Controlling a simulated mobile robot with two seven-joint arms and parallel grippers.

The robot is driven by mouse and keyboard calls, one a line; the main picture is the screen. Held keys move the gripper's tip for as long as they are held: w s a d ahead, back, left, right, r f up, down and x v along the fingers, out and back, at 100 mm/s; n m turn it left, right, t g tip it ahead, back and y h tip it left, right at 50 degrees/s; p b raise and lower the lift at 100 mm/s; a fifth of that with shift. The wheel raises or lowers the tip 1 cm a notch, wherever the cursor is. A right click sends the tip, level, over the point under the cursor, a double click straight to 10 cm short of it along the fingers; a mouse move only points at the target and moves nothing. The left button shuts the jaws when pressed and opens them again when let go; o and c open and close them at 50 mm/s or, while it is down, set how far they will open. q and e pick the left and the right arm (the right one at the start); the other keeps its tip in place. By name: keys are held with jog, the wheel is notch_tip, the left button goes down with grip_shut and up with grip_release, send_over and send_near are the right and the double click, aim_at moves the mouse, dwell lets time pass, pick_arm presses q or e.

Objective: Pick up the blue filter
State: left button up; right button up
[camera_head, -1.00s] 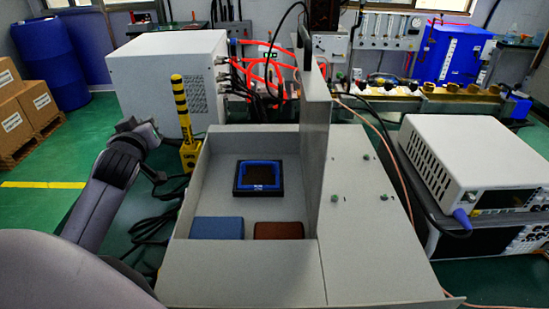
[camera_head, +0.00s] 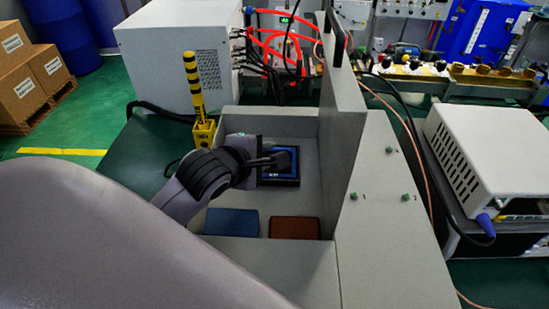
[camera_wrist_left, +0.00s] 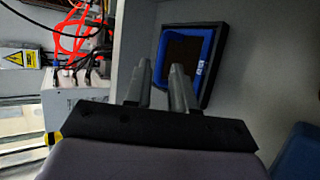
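A flat blue block (camera_head: 231,221), which looks like the blue filter, lies at the front left inside the grey open box (camera_head: 262,255). Its edge also shows at the lower right of the left wrist view (camera_wrist_left: 300,155). A black square holder with a blue inner frame (camera_head: 284,171) sits farther back in the box, and it shows beyond the fingers in the left wrist view (camera_wrist_left: 190,62). My left gripper (camera_head: 277,160) is over the box beside the holder and partly covers it. Its two fingers (camera_wrist_left: 160,80) are apart with nothing between them. My right gripper is out of view.
A brown block (camera_head: 295,228) lies right of the blue block. A tall grey panel (camera_head: 341,110) stands along the box's right side. A yellow-black post (camera_head: 195,95) stands behind the box's left corner. White instruments (camera_head: 490,160) are at the right.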

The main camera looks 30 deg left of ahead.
aim_at(276, 151)
pick_arm(q)
jog(key=shift+x, duration=2.7)
jog(key=shift+s+f, duration=0.1)
grip_shut()
